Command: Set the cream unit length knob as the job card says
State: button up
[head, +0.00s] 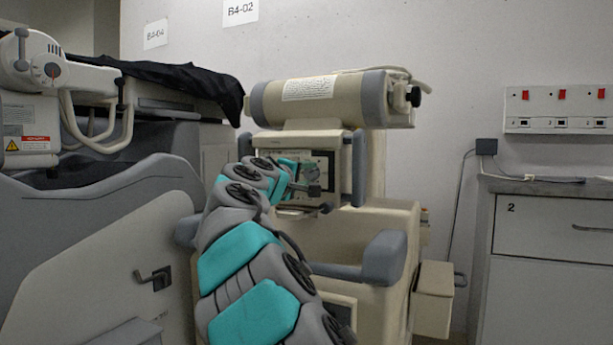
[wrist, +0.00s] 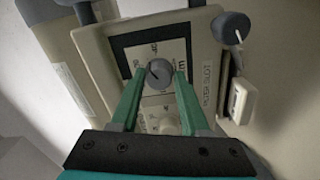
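The cream unit (head: 375,225) stands in the middle of the head view, with a panel (head: 322,160) on its front that my arm partly covers. In the wrist view, a round grey knob (wrist: 159,74) with a dark pointer mark sits on a pale, dark-framed dial panel (wrist: 122,42). The mark points to the picture's upper left. The dial print is too blurred to read. My gripper (wrist: 160,75) has its two green fingers apart, one on each side of the knob, with small gaps seeming to show. In the head view my gripper (head: 300,176) is at the panel. I cannot identify the job card.
A dark-ended lever (wrist: 232,28) and a side slot part (wrist: 240,100) are to the right. A grey unit under a black cover (head: 180,78) stands left. A grey cabinet (head: 545,260) is right.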

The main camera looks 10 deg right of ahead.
jog(key=o, duration=0.4)
jog(key=shift+c, duration=0.2)
jog(key=shift+s+a, duration=0.1)
jog(key=shift+s, duration=0.05)
jog(key=v, duration=0.7)
jog(key=shift+s, duration=0.2)
jog(key=shift+a, duration=0.1)
